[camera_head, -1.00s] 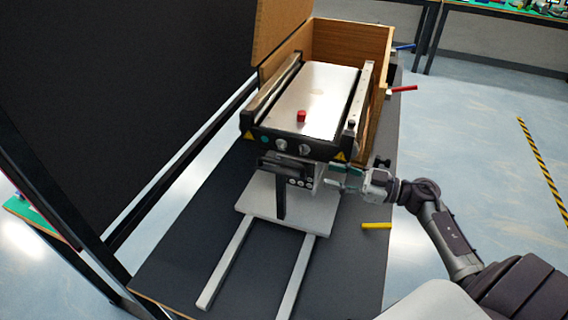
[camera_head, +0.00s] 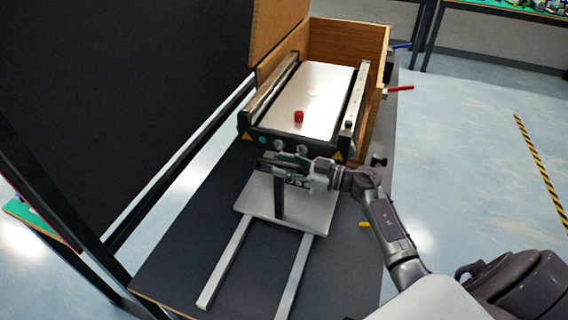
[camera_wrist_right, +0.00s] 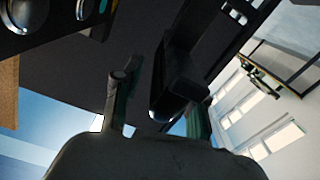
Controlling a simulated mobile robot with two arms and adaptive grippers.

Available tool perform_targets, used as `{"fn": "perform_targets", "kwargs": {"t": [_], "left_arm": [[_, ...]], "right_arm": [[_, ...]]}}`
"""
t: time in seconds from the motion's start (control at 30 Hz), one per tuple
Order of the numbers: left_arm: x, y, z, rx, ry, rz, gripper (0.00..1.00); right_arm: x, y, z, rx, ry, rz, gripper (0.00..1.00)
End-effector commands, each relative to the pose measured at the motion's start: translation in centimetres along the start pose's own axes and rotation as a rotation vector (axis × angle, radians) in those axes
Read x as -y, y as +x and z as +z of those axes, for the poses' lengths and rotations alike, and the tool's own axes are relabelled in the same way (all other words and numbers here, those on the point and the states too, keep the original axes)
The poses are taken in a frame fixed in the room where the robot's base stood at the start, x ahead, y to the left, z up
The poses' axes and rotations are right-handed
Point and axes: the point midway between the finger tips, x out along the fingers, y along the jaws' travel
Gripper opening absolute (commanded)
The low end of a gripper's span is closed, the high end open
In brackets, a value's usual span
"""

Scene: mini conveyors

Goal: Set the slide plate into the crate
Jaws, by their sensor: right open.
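The wooden crate (camera_head: 345,42) stands open at the back of the bench. In front of it a mini conveyor has a shiny silver plate (camera_head: 322,85) between dark side rails, with a small red knob (camera_head: 299,117) on it. I take this to be the slide plate, but cannot be sure. My right gripper (camera_head: 276,166) is in front of and just below the conveyor's front panel, fingers pointing left. My left gripper is out of view.
A grey base plate (camera_head: 308,212) with two long light rails (camera_head: 226,262) lies in front of the conveyor. A large black panel (camera_head: 110,90) bounds the left. The bench's front is mostly clear.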

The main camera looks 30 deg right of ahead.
Motion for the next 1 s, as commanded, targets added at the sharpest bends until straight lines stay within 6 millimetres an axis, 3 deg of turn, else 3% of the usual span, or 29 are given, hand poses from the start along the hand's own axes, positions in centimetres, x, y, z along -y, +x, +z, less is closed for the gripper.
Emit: {"fn": "perform_targets", "kwargs": {"t": [0.33,0.57,1.0], "left_arm": [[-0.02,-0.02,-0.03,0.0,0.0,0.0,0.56],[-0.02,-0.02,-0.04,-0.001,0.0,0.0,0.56],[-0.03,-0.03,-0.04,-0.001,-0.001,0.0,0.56]], "right_arm": [[0.0,0.35,0.01,0.0,0.0,0.0,0.4],[0.0,0.33,0.0,0.0,0.0,0.0,0.01],[-0.09,0.23,0.04,0.001,0.0,-0.001,0.0]]}}
